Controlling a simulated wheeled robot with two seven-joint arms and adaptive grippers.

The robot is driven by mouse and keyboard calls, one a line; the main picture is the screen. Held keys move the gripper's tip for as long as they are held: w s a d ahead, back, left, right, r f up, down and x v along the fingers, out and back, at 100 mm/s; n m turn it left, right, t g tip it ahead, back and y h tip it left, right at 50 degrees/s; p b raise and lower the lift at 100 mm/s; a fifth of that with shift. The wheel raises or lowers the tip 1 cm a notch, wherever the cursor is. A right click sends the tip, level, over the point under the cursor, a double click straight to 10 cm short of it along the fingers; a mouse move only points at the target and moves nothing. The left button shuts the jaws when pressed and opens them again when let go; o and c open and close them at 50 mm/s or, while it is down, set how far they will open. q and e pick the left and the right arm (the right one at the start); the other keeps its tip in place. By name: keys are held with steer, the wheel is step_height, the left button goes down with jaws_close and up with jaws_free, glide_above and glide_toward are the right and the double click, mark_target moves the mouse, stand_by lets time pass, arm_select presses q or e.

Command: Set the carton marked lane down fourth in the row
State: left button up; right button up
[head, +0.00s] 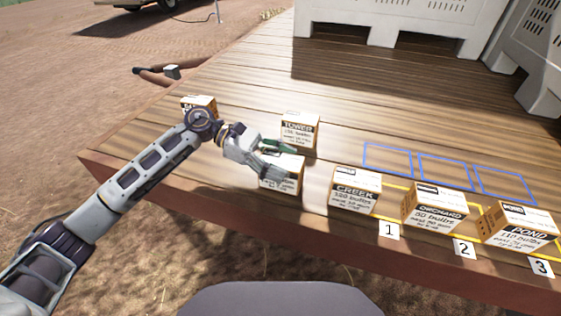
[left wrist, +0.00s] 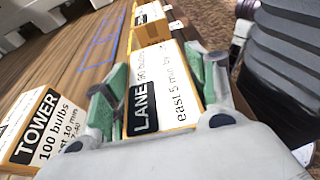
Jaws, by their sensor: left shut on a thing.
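The lane carton, white and tan with a black LANE label, sits between the fingers of my left gripper in the left wrist view (left wrist: 165,95). In the head view the lane carton (head: 281,176) is at the front of the deck, left of the creek carton (head: 355,189), its top partly covered by the green-padded fingers. My left gripper (head: 278,158) is shut on it. I cannot tell whether it touches the boards. The creek, orchard (head: 435,206) and pond (head: 517,226) cartons stand in a row by cards 1, 2 and 3. My right gripper is not in view.
The tower carton (head: 299,131) stands just behind the lane carton. Another carton (head: 198,103) is partly hidden by my left arm. Blue outlines (head: 418,155) behind the row are empty. White bins (head: 400,22) stand at the back. The wooden deck (head: 235,85) has free room at the back left.

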mark_target(265, 156)
arm_select(q)
steer(key=o, duration=1.4)
steer(key=shift+r, duration=0.1)
steer(key=b+v, duration=0.1)
steer(key=v, duration=0.4)
steer(key=shift+w+a, duration=0.15)
steer(key=shift+a, duration=0.25)
steer(key=shift+b+v, duration=0.6)
steer(key=shift+v, duration=2.45)
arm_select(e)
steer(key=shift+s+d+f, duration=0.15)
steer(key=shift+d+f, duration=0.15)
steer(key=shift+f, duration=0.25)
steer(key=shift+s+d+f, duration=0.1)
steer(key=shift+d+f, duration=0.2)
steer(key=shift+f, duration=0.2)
